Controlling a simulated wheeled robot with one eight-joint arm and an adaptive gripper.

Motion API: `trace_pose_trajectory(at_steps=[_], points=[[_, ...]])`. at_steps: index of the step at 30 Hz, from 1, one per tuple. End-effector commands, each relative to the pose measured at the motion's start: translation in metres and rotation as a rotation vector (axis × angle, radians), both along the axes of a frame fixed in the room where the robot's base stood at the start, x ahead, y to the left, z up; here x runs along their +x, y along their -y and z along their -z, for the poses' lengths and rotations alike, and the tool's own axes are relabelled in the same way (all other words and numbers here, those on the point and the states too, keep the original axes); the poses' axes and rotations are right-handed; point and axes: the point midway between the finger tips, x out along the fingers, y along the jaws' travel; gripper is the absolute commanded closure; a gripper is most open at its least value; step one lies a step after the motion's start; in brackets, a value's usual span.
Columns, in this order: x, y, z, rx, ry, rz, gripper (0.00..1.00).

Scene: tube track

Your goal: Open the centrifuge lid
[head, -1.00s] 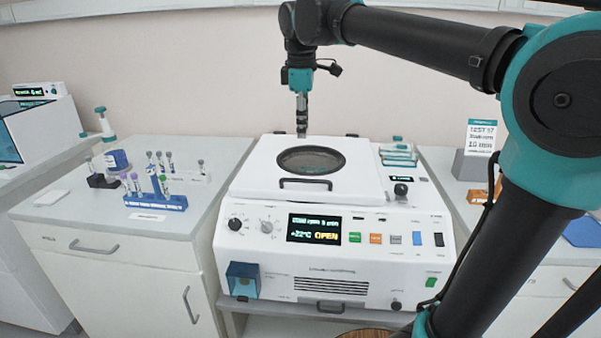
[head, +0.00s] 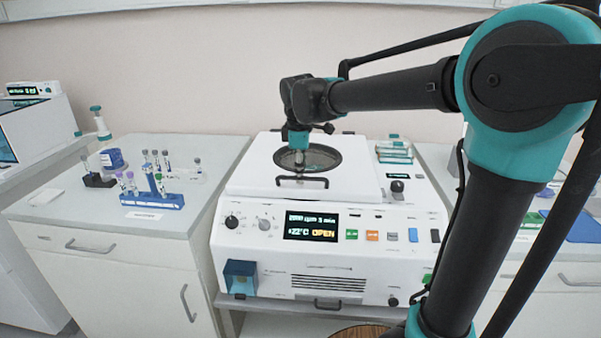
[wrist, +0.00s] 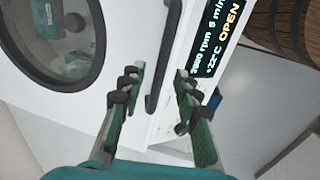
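The white centrifuge (head: 330,240) stands on a bench with its lid (head: 350,185) lying flat and shut. The lid has a round dark-rimmed window (head: 330,158) and a dark bar handle (head: 302,184) along its front part. My gripper (head: 299,178) points down over the lid, close to the handle. In the wrist view my gripper (wrist: 160,74) is open, and the handle (wrist: 163,55) appears in the gap between the two green-padded fingers. I cannot tell whether either finger touches it. The centrifuge display (head: 311,227) reads OPEN.
A blue tube rack (head: 153,200) and bottles stand on the left bench (head: 190,212). A glass-like container (head: 394,150) and a black knob (head: 397,186) sit right of the lid.

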Motion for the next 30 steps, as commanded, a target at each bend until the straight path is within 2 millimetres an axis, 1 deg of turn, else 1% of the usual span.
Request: trace_pose_trajectory(at_steps=[3, 11, 19, 30], points=[[0.0009, 0.0001, 0.0053, 0.0, 0.0, 0.0, 0.68], [0.0011, 0.0, 0.0061, 0.0, 0.0, 0.0, 0.68], [0.0011, 0.0, 0.0059, 0.0, 0.0, 0.0, 1.0], [0.0011, 0.0, 0.0057, 0.0, 0.0, 0.0, 1.0]])
